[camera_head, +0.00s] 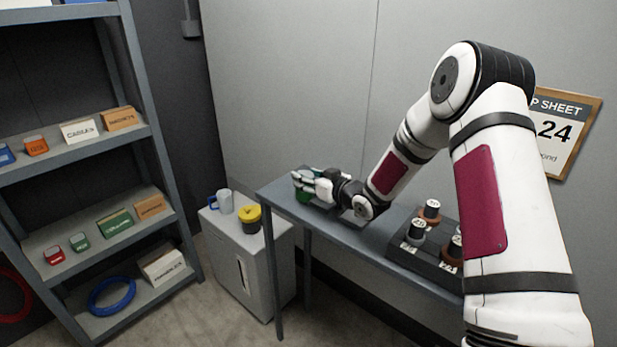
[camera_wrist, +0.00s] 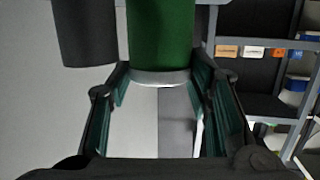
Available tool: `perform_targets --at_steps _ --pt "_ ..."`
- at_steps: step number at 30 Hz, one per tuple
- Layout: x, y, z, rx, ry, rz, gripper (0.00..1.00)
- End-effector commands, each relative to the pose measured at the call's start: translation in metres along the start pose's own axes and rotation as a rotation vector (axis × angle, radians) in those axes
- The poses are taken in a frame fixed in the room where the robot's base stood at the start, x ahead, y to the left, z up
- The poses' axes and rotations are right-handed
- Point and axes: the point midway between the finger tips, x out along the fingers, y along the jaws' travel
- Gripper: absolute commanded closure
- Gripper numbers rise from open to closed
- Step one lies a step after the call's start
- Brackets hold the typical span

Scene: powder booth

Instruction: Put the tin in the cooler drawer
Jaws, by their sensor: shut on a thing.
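My gripper (camera_head: 312,183) is at the left end of the narrow grey table, shut on a green tin. The tin (camera_head: 303,197) shows only as a small green patch below the fingers in the head view. In the wrist view the green tin (camera_wrist: 162,38) with its pale rim stands between the far ends of the fingers, cut off by the top edge. A light grey cabinet (camera_head: 250,282) with a long upright handle on its front stands left of the table; it may be the cooler. Its front looks closed.
A blue-and-grey mug (camera_head: 222,202) and a dark can with a yellow lid (camera_head: 251,219) stand on the cabinet. The grey table (camera_head: 340,231) carries a dark rack (camera_head: 420,260) of labelled jars on the right. A shelf unit (camera_head: 160,150) with labelled boxes stands left.

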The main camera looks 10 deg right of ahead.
Motion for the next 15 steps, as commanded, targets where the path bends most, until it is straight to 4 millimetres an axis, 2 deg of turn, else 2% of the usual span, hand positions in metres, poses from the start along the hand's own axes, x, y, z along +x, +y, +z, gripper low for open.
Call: perform_targets --at_steps 10,11,12,13,15 --pt "0.0010 0.0007 0.0019 -0.002 0.003 0.001 0.89" --pt "0.0006 0.0007 0.0017 -0.001 0.002 0.001 0.47" --pt "0.0005 0.0007 0.0016 -0.001 0.002 0.001 0.38" --pt "0.0004 0.0007 0.0015 -0.001 0.002 0.001 0.34" --pt "0.0004 0.0007 0.0015 -0.001 0.002 0.001 0.34"
